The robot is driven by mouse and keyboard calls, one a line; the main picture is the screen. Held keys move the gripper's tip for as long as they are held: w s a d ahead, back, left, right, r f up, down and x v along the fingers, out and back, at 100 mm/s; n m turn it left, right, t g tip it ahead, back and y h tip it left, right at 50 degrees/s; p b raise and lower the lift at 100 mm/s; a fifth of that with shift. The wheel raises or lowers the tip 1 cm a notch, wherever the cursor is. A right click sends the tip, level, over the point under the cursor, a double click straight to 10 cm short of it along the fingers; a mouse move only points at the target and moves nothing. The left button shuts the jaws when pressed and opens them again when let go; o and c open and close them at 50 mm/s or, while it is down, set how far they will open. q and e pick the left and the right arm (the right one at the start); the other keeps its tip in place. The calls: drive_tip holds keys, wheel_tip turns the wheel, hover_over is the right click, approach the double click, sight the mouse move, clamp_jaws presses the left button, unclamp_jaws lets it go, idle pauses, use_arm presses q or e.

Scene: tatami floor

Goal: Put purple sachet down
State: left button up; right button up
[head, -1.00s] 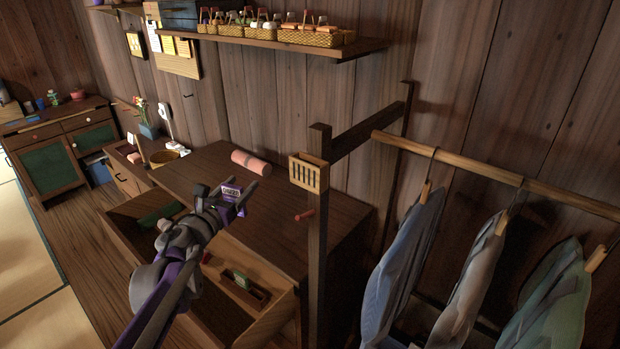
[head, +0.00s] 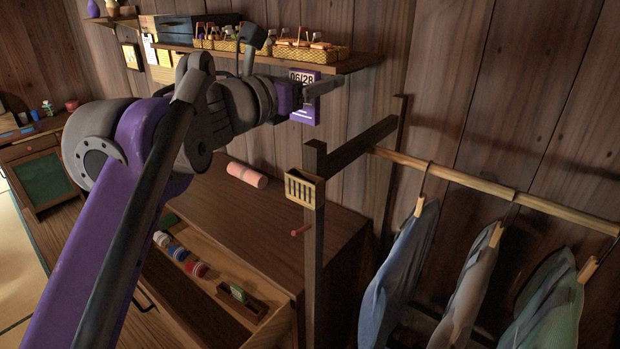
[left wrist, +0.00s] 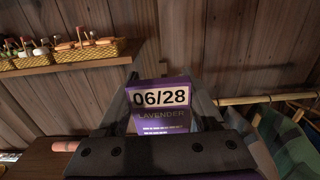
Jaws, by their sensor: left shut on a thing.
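The purple sachet (head: 304,104) has a white label reading 06/28. It also shows in the left wrist view (left wrist: 161,117), where the word LAVENDER is readable below the date. My left gripper (head: 305,92) is shut on the sachet and holds it upright in the air, above the dresser and in front of the wall. My right gripper is in neither view.
Baskets (head: 308,54) with several bottles stand on the shelf. A wooden rack with a small slatted box (head: 300,189) and hanging clothes (head: 398,270) is at right.

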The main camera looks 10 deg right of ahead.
sight(315, 143)
use_arm(q)
wheel_tip(315, 143, down, 10)
drive_tip(key=shift+s+f+b, duration=0.15)
drive_tip(key=shift+f+b, duration=0.05)
drive_tip(key=shift+b, duration=0.55)
drive_tip(key=shift+f+b, duration=0.3)
drive_tip(key=shift+f, duration=2.05)
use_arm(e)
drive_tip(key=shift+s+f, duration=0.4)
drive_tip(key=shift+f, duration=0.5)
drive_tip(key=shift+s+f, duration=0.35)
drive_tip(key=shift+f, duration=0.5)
use_arm(q)
drive_tip(key=shift+f, duration=0.2)
drive_tip(key=o, duration=1.5)
drive_tip(key=shift+c, duration=0.2)
drive_tip(key=shift+r, duration=0.15)
